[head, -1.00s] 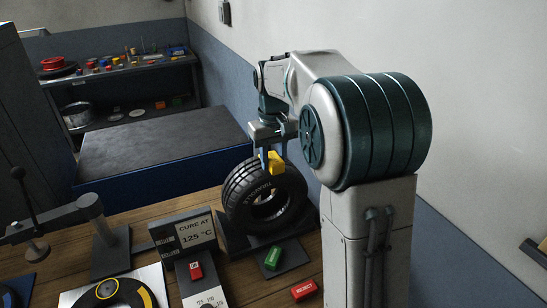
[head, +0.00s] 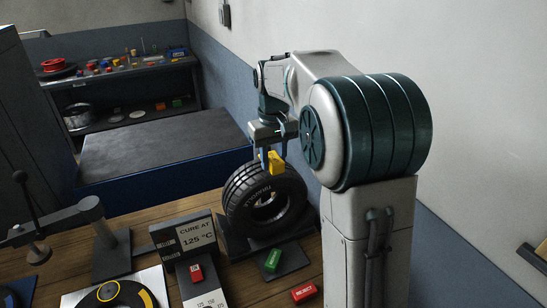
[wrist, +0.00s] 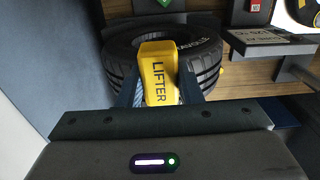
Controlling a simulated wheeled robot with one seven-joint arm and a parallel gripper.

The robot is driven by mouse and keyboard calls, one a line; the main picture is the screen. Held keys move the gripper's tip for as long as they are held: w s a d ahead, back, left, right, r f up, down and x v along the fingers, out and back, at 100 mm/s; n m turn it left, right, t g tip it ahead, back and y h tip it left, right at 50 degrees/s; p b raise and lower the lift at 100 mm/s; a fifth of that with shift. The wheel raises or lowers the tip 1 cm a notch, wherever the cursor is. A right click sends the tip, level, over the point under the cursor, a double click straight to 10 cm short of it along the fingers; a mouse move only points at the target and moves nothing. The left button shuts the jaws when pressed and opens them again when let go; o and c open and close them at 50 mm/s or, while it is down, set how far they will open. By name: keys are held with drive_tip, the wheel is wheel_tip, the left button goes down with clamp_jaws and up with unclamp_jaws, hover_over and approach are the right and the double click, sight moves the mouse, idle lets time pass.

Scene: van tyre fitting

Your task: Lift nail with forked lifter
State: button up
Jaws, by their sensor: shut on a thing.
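My gripper (head: 270,160) is shut on the yellow lifter (head: 277,161). In the wrist view the lifter (wrist: 157,78) shows its "LIFTER" label between my two fingers (wrist: 157,92). The lifter is in front of the upper part of the black tyre (head: 243,193), which stands upright on a dark stand (head: 232,243). In the wrist view the tyre (wrist: 120,60) lies behind and around the lifter. The lifter's forked end is hidden, and I cannot tell whether it touches the tyre. I cannot make out the nail in either view.
A green block (head: 272,260) lies on a dark plate before the tyre, and a red "REJECT" block (head: 303,292) is nearby. A "CURE AT 125 °C" sign (head: 192,236) stands to the left. A large dark-topped bench (head: 160,145) is behind, and a wall is on the right.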

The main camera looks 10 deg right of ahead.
drive_tip(key=shift+f, duration=0.25)
idle(0.3)
drive_tip(key=shift+s+d+b, duration=0.1)
drive_tip(key=shift+s+b, duration=0.1)
drive_tip(key=shift+b, duration=0.1)
drive_tip(key=s, duration=0.1)
drive_tip(key=s+b, duration=0.1)
drive_tip(key=s, duration=0.1)
drive_tip(key=s+d+b, duration=0.1)
drive_tip(key=s, duration=0.1)
drive_tip(key=shift+s, duration=0.25)
idle(0.6)
wheel_tip(320, 180, up, 4)
drive_tip(key=p, duration=0.3)
idle(0.5)
idle(0.4)
